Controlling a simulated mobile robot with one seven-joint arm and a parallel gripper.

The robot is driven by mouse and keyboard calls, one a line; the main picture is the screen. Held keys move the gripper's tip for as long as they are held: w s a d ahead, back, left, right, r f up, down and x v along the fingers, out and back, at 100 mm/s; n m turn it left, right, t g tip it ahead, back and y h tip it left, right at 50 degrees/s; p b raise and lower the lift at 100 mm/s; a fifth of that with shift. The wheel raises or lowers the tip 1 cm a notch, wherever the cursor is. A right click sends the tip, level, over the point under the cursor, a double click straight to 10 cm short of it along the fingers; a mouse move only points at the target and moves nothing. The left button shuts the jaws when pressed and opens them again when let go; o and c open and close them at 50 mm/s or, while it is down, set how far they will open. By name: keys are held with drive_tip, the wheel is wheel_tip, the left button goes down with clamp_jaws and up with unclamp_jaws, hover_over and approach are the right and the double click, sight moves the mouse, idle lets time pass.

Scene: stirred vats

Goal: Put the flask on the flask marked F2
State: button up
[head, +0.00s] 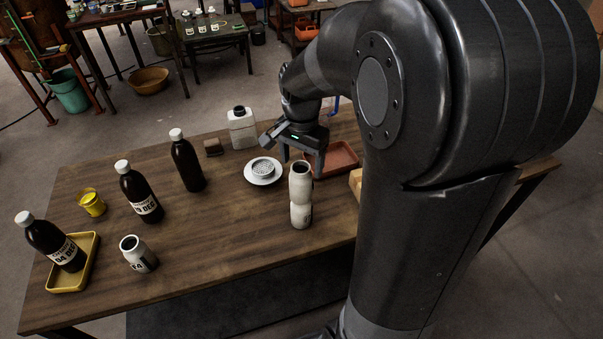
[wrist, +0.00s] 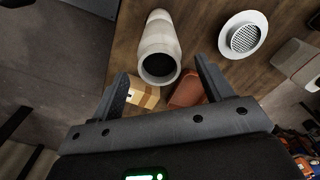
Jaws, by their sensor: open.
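Two pale, dirty-white flasks stand one on the other near the table's front edge: the upper flask (head: 300,178) sits upright, mouth up, on the lower flask (head: 300,214). No mark is readable on either. In the wrist view the stack shows from above, with the upper flask's dark mouth (wrist: 159,66) towards me. My gripper (head: 303,162) is open and empty, close to the upper flask's top; its fingers lie either side of the mouth in the wrist view, apart from it. Another white flask (head: 138,254) with a dark, partly readable label stands at front left.
Dark bottles with white caps (head: 187,162) stand at left, one in a yellow tray (head: 92,267). A yellow cup (head: 91,204), a white round strainer (head: 263,171), a pale jug (head: 242,130), a red tray (head: 342,156) and a tan block (head: 355,181) are around. The table's front middle is clear.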

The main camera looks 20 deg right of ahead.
wheel_tip(320, 180, up, 6)
drive_tip(key=shift+f, duration=0.1)
drive_tip(key=s+a+r+n+t, duration=0.1)
drive_tip(key=s+r+n+t, duration=0.1)
drive_tip(key=s+n, duration=0.3)
drive_tip(key=s+a+r+n+t, duration=0.2)
drive_tip(key=s+n, duration=0.3)
drive_tip(key=s, duration=0.6)
drive_tip(key=shift+a+r+t, duration=0.15)
drive_tip(key=shift+r+t, duration=0.4)
drive_tip(key=shift+t, duration=0.25)
